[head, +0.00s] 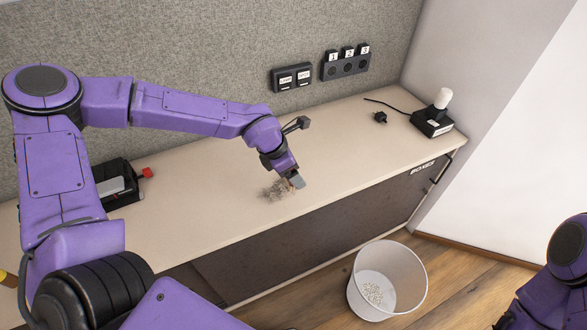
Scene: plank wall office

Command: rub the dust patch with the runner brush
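The dust patch (278,191) is a small ragged grey-brown smudge on the beige worktop, near the middle of its front half. My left gripper (296,182) points down just right of the patch, close to the worktop. A small grey piece with a tan edge shows at its tip. I cannot tell whether this is the runner brush or only the fingers, and no brush is clearly seen elsewhere. Whether the tip touches the dust is unclear. My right gripper is out of view; only part of that arm shows at the lower right.
A black device with a red knob (147,173) sits at the left, partly behind my arm. A black box with a white bulb (442,100) and a plug (380,117) lie at the right end. A white bin (414,284) stands on the floor. The worktop (345,140) between is clear.

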